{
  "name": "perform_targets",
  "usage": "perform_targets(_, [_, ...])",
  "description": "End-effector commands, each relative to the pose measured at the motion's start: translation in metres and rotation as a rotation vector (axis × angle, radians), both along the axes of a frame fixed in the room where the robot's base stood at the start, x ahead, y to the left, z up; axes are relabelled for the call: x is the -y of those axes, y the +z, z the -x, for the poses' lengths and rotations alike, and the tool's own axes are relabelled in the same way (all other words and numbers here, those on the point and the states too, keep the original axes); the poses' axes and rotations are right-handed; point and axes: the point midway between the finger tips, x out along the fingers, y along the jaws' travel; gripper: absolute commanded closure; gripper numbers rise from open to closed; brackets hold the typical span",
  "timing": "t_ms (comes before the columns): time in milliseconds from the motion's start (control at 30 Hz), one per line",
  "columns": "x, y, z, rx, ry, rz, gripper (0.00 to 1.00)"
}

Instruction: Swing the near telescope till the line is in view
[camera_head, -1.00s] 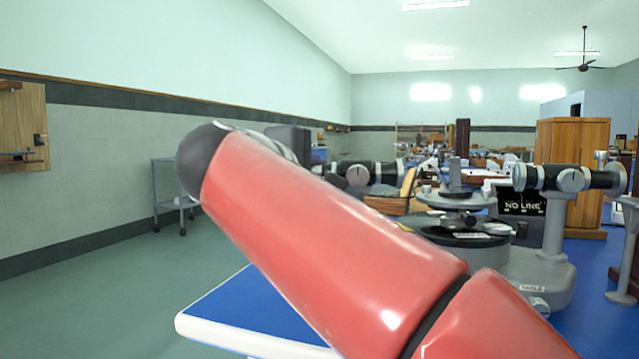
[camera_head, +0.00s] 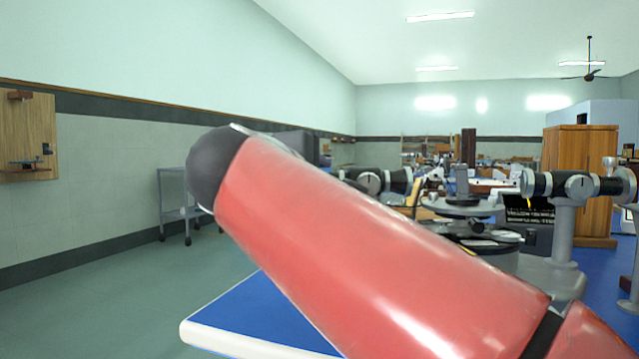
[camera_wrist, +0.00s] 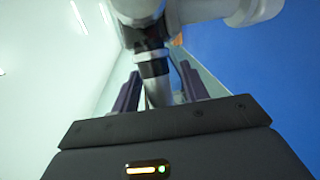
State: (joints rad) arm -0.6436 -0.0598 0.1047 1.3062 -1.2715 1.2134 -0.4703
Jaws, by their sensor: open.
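A spectrometer with a grey round table (camera_head: 470,211) stands right of centre in the head view, its lower part hidden by my red arm. One black and grey tube (camera_head: 375,181) points from its left. Another (camera_head: 578,185) sits on a grey pillar at its right. I cannot tell which is the near telescope. A dark display (camera_head: 529,209) behind shows a short yellow upright line and small unreadable text. In the wrist view my gripper (camera_wrist: 161,75) is open, with a grey and black tube (camera_wrist: 154,72) between its dark fingers; contact is unclear.
A blue tabletop with a white edge (camera_head: 258,318) lies below my arm. A grey trolley (camera_head: 186,208) stands by the left wall, with open green floor before it. A wooden cabinet (camera_head: 580,170) stands behind the spectrometer. More benches fill the back.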

Motion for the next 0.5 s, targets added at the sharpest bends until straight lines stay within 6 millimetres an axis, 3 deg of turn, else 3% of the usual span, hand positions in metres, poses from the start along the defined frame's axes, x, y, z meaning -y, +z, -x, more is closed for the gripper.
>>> perform_targets(500, [-0.027,0.011,0.066,0.001,0.002,0.000,0.56])
